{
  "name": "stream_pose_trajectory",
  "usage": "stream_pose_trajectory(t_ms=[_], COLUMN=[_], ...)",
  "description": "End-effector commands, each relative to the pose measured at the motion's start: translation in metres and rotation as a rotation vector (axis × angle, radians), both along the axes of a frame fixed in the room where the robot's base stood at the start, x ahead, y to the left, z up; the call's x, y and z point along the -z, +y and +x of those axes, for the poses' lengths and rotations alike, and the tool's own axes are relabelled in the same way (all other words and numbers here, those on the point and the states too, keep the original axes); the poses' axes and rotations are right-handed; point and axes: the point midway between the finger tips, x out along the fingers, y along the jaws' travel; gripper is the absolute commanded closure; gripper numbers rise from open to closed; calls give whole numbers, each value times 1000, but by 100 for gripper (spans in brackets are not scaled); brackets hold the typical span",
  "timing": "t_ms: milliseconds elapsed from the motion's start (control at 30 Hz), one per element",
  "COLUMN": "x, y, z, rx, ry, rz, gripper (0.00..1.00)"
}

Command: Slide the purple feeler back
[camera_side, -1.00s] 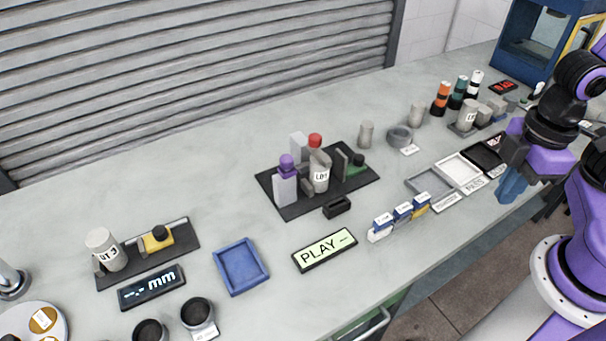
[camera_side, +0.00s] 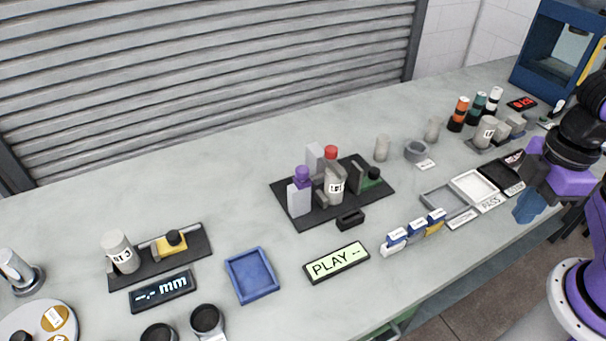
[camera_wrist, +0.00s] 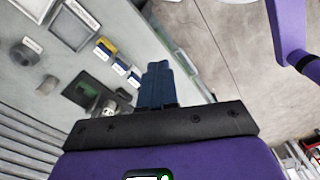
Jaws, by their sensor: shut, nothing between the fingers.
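The purple feeler (camera_side: 302,175) is a purple-topped piece on a light grey block, at the left of a dark fixture plate (camera_side: 318,214) in the side view. It stands beside a grey cylinder (camera_side: 335,188) with a printed label. A red-topped piece (camera_side: 331,152) stands behind the cylinder, and a green piece with a dark knob (camera_side: 374,174) is at the right. My gripper (camera_side: 526,211) is far to the right of the fixture, near the bench's front edge, with its blue fingers shut and empty. The fingers also show in the wrist view (camera_wrist: 157,84).
Blue and yellow labelled blocks (camera_side: 414,233) and trays (camera_side: 473,187) lie between fixture and gripper. A blue tray (camera_side: 251,275) is at front left. Bare bench lies behind the fixture.

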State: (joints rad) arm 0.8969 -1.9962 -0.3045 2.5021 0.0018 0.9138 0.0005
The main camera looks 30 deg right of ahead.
Motion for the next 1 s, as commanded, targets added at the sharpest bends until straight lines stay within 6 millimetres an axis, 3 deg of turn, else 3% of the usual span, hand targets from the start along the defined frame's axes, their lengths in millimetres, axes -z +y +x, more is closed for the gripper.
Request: stream_pose_trajectory(t_ms=[333, 500, 533, 667, 1000], x=[0, -4, -6, -19, -52], y=[0, 8, 12, 40, 122], z=[0, 8, 12, 42, 147], rx=[0, 12, 17, 58, 199], ry=[0, 1, 0, 1, 7], rz=[0, -1, -1, -2, -11], gripper=[100, 45, 41, 41, 41])
